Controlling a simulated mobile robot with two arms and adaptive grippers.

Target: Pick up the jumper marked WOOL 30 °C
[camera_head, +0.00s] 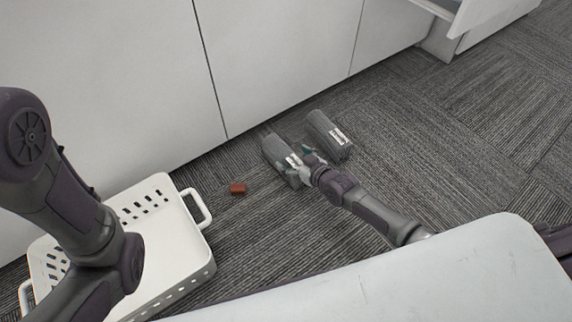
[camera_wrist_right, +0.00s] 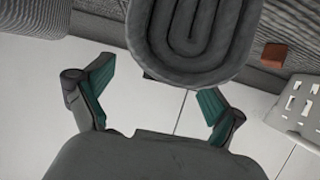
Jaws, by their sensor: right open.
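Two rolled grey jumpers lie on the carpet, each with a white label: the left jumper (camera_head: 275,153) and the right jumper (camera_head: 325,132). The label print is too small to read, so I cannot tell which is marked WOOL 30 °C. My right gripper (camera_head: 299,166) is open at the near end of the left jumper and partly covers it. In the right wrist view, the spiral end of this jumper (camera_wrist_right: 200,32) is in front of the open gripper (camera_wrist_right: 156,88); contact cannot be judged. The other jumper (camera_wrist_right: 35,15) is at the top left. My left gripper is out of view.
A small red-brown block (camera_head: 237,188) lies left of the jumpers. A white perforated basket (camera_head: 195,245) with handles stands at the left, partly behind my left arm. White cabinet fronts (camera_head: 285,60) rise behind. Carpet to the right is clear.

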